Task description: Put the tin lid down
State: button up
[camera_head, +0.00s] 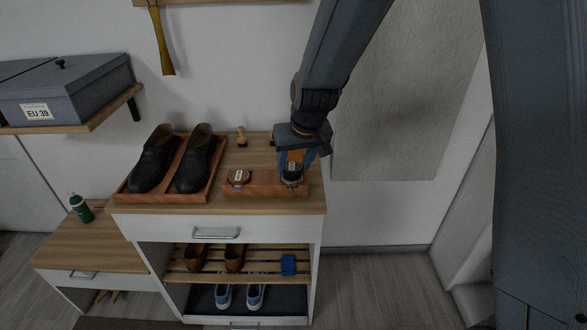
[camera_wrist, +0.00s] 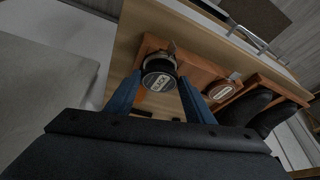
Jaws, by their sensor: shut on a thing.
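My gripper (camera_head: 291,172) points down over the right end of a shallow reddish-brown tray (camera_head: 264,190) on the cabinet top. Its blue fingers are shut on a round dark tin lid (camera_head: 291,181) with a pale label. In the wrist view the lid (camera_wrist: 158,76) shows between the fingertips, at one end of the tray (camera_wrist: 193,66). I cannot tell whether it touches the tray or a tin below it. A brown tin with a pale label (camera_head: 239,177) sits in the tray's left part; it also shows in the wrist view (camera_wrist: 221,90).
Black shoes (camera_head: 175,160) stand in a larger tray (camera_head: 137,196) to the left. A small wooden-handled brush (camera_head: 241,136) stands behind the small tray. Wall and a grey panel (camera_head: 405,100) lie behind and right. Lower shelves hold brown and blue shoes.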

jog(key=shift+f, duration=1.1)
jog(key=shift+f, duration=0.2)
jog(key=o, duration=1)
jog(key=b+v, duration=0.1)
jog(key=v, duration=0.6)
jog(key=shift+s+r, duration=0.25)
jog(key=shift+s, duration=0.15)
